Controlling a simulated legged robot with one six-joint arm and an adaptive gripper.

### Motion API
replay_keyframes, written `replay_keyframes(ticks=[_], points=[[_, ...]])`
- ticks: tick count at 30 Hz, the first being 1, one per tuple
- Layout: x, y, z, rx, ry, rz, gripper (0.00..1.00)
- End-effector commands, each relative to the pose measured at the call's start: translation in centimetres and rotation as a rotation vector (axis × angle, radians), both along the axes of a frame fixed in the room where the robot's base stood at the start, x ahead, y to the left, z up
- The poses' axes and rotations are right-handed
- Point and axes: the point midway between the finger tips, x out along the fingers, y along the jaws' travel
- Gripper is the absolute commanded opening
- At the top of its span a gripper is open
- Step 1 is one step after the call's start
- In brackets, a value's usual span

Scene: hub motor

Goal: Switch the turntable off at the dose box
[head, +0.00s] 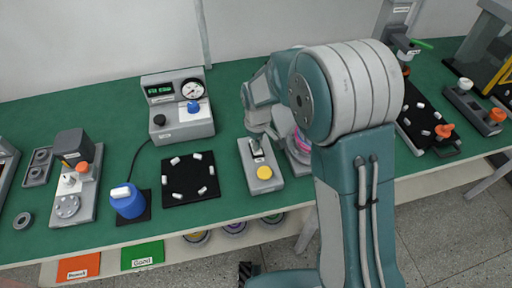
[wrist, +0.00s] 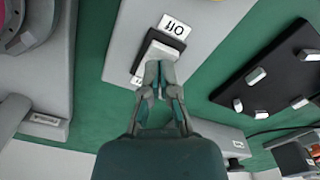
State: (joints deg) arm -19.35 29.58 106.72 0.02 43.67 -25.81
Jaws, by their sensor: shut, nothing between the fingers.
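A grey box (head: 265,181) with a round yellow button (head: 264,172) and a rocker switch stands on the bench; I take it for the dose box. The turntable (head: 301,145), with a pink part, is half hidden behind my arm.
A grey gauge box (head: 180,122) stands behind to the left. Another black tray (head: 425,120) is at right.

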Motion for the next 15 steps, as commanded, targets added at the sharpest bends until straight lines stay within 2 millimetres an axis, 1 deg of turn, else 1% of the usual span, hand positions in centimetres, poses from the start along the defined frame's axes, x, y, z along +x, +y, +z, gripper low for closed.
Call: replay_keyframes(ticks=[15], points=[[0.0, 0.0, -0.71, 0.0, 0.0, 0.0, 0.0]])
